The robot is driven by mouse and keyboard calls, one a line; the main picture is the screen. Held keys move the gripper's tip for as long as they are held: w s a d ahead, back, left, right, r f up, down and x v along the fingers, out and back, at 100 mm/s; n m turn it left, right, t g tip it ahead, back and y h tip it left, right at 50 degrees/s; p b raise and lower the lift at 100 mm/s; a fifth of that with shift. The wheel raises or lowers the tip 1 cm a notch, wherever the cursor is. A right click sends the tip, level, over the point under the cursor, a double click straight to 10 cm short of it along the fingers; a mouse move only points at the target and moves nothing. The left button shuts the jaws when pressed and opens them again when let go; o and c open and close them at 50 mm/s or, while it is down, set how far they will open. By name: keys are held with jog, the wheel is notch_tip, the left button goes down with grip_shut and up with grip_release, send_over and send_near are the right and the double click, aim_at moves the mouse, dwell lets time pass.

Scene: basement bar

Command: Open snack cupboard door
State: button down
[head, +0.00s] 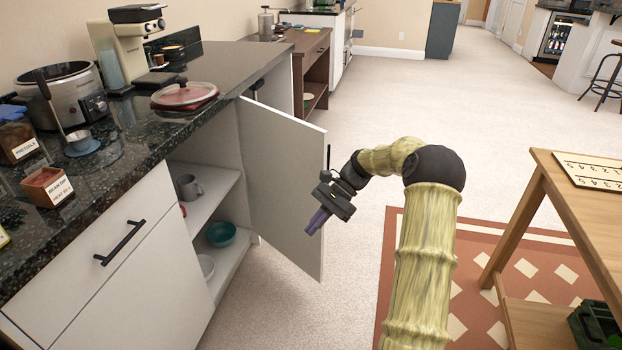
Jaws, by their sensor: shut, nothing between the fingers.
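The cupboard door (280,188) is white and stands swung well out from the counter, hinged at its far side. Shelves inside (203,205) hold a grey mug (189,187), a teal bowl (221,234) and a pale dish (206,266). My gripper (317,221) is shut and empty, in front of the door's inner face near its free edge. Its purple fingers point down and left. I cannot tell whether it touches the door. A thin dark bar (328,158) shows at the door's free edge, possibly its handle.
A white drawer with a black handle (120,243) is at near left. A wooden table (580,205) stands right. Carpet beyond the door is clear.

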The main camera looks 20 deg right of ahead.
jog(key=s+a+n+t+h, duration=0.1)
jog(key=s+a+n+h, duration=0.2)
jog(key=s, duration=0.3)
jog(key=s+a+r+n+t+h, duration=0.1)
jog(key=s+a+n+t+h, duration=0.1)
jog(key=s+n, duration=0.4)
jog(key=s+a+r+n+t+h, duration=0.1)
jog(key=s+a+n+h, duration=0.3)
jog(key=s, duration=0.4)
jog(key=shift+s+a+r+n+t+h, duration=0.15)
jog(key=shift+a+r+n+t+h, duration=0.15)
jog(key=shift+a+t+h, duration=0.15)
jog(key=shift+f, duration=0.1)
